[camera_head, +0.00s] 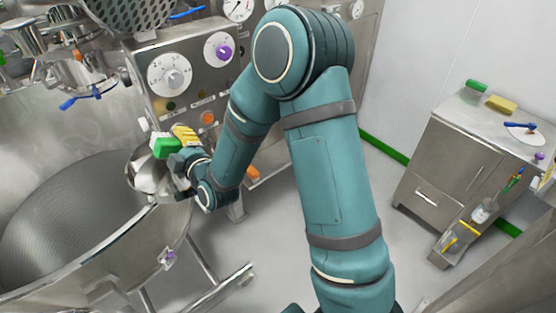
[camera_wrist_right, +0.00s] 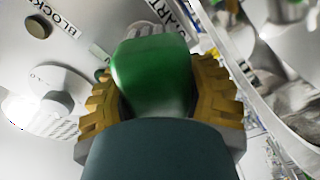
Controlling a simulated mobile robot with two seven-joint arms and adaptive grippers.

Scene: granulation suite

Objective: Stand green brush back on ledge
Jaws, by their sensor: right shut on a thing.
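My right gripper (camera_head: 181,143) is shut on the green brush (camera_head: 166,147), in front of the machine's control panel and above the rim of the large steel bowl. In the right wrist view the green brush (camera_wrist_right: 150,72) sits between the two ribbed yellow fingers, with its green end showing. In the head view, pale parts show beside the green block; I cannot tell whether they are its bristles. No ledge can be picked out for certain near the gripper, and the arm hides part of the panel. My left gripper is not in view.
The steel bowl (camera_head: 110,262) fills the lower left. The control panel (camera_head: 190,98) with dials stands behind the gripper. On the right, a steel cabinet (camera_head: 452,150) carries a green block (camera_head: 476,86), a yellow block (camera_head: 501,104) and a white dish. Open floor lies between.

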